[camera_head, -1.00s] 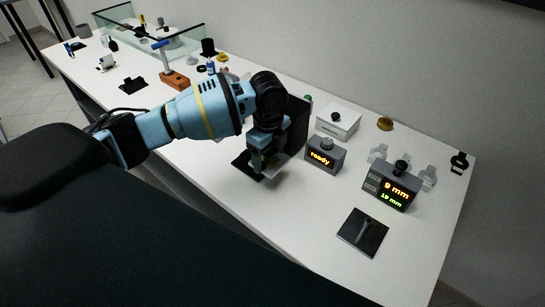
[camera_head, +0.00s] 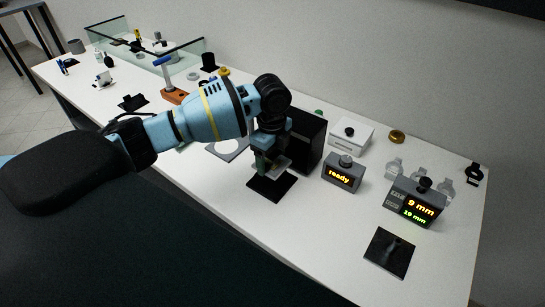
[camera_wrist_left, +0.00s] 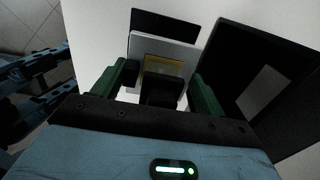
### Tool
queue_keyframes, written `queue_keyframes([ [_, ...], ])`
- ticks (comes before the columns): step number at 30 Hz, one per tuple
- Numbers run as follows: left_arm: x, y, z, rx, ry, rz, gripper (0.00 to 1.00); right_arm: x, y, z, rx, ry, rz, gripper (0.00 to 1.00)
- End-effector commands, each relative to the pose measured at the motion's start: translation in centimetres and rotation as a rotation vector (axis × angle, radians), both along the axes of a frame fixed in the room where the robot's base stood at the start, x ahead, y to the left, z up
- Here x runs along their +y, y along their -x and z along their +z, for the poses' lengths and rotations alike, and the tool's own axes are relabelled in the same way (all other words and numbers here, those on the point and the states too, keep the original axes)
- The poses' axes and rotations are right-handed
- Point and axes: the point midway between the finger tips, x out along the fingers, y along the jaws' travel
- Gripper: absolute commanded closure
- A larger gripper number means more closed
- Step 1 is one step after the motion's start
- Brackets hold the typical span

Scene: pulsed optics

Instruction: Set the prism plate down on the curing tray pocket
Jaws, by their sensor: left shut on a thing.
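My left gripper (camera_head: 270,166) is over a flat black square pad (camera_head: 268,188) on the white table. In the left wrist view its green fingers (camera_wrist_left: 160,84) are shut on a small piece with a yellowish face (camera_wrist_left: 164,61) and a dark block, which I take as the prism plate. A grey plate (camera_wrist_left: 150,45) and a black edge (camera_wrist_left: 165,24) lie beyond it. Whether the held piece touches the pad cannot be told. I cannot tell for sure which surface is the curing tray pocket.
A black open box (camera_head: 310,138) stands close right of the gripper. Beside it are a "ready" box (camera_head: 343,174), a white box (camera_head: 350,134) and a display box (camera_head: 415,205). Another black pad (camera_head: 389,252) lies front right. A grey plate with a round opening (camera_head: 241,151) is partly behind my arm.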

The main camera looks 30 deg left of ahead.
Motion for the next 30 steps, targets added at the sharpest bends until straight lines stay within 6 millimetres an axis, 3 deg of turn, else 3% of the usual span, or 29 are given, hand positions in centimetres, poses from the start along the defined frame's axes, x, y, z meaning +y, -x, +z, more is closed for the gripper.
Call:
queue_keyframes([
  [8,0.0,0.0,-0.2,-0.001,0.000,0.001,0.73,-0.1,0.0,0.0,0.000,0.002,0.001,0.64],
  [22,0.0,0.0,-3.7,0.003,-0.001,0.000,0.73,-0.1,0.8,-0.9,0.025,0.002,0.000,0.64],
  [30,0.0,0.0,-4.1,-0.003,-0.001,0.000,0.73,0.1,1.0,-1.0,0.029,-0.002,-0.001,0.64],
])
